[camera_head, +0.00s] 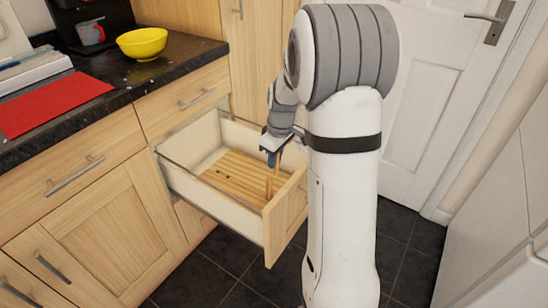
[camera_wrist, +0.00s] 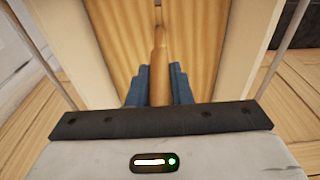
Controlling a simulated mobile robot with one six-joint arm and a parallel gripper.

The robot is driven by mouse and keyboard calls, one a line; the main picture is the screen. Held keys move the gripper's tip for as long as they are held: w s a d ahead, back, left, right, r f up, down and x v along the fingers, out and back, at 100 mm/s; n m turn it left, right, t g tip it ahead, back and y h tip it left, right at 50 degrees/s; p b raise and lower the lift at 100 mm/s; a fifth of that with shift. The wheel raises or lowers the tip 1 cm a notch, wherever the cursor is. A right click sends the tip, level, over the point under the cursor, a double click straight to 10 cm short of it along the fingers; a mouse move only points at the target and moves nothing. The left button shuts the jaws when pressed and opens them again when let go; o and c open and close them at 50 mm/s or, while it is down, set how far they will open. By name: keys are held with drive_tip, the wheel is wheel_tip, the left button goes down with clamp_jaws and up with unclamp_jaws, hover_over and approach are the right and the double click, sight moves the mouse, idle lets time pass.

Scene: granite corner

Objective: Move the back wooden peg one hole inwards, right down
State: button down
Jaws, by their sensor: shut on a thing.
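My gripper (camera_head: 272,157) reaches down into the open drawer, near its front panel. In the wrist view its blue fingers (camera_wrist: 158,88) are shut on a wooden peg (camera_wrist: 159,62), which stands out between them. The peg also shows below the fingers in the head view (camera_head: 269,186); I cannot tell whether its lower end sits in a hole. A slatted wooden board (camera_head: 236,172) with a few dark holes covers the drawer floor. A small wooden piece shows beyond the peg at the top of the wrist view; I cannot tell if it is another peg.
The drawer's pale side wall (camera_head: 212,198) and wooden front panel (camera_head: 285,220) stand close around my gripper. A white door (camera_head: 430,90) is behind.

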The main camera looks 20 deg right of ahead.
drive_tip(key=shift+r+p, duration=0.85)
drive_tip(key=shift+r, duration=0.45)
